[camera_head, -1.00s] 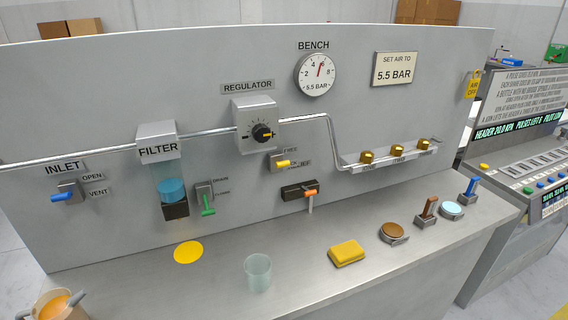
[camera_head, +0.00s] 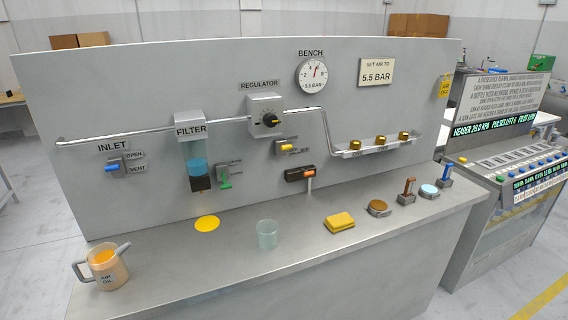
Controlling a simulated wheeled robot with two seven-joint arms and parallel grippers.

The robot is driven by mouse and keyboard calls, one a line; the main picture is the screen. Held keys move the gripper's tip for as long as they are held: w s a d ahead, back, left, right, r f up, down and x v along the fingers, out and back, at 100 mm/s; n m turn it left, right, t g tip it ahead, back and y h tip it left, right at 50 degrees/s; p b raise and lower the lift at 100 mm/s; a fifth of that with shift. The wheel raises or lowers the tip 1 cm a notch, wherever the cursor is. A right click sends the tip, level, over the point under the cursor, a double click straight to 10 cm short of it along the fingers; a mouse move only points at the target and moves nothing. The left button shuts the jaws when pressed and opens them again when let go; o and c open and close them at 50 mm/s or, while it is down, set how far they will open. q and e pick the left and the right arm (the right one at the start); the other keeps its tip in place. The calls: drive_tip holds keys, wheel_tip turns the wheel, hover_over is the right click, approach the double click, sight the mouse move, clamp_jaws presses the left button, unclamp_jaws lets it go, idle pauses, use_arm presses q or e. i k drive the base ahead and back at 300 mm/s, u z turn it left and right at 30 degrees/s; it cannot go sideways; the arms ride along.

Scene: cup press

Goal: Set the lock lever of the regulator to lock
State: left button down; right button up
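The regulator (camera_head: 266,117) is a grey box with a black round knob, mounted on the upright panel under its "REGULATOR" label. Below it to the right is the lock lever (camera_head: 289,139), a small yellow handle on a grey block. It points to the right, toward the lower of its two small labels; the upper one reads "FREE" in the earlier view, and the lower one is too small to read surely. The bench gauge (camera_head: 313,75) hangs above, its red needle pointing up. Neither of my grippers is in view.
On the bench top (camera_head: 350,270) stand an oil jug (camera_head: 106,272), a clear cup (camera_head: 268,235), a yellow sponge (camera_head: 339,221) and a brown round pad (camera_head: 379,207). A green drain lever (camera_head: 225,181) and an orange-handled valve (camera_head: 308,173) stick out from the panel. The bench's front is clear.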

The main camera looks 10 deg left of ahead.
sight(289, 147)
drive_tip(key=k, duration=0.7)
drive_tip(key=z, duration=0.8)
drive_tip(key=i, duration=1.35)
drive_tip(key=u, duration=0.2)
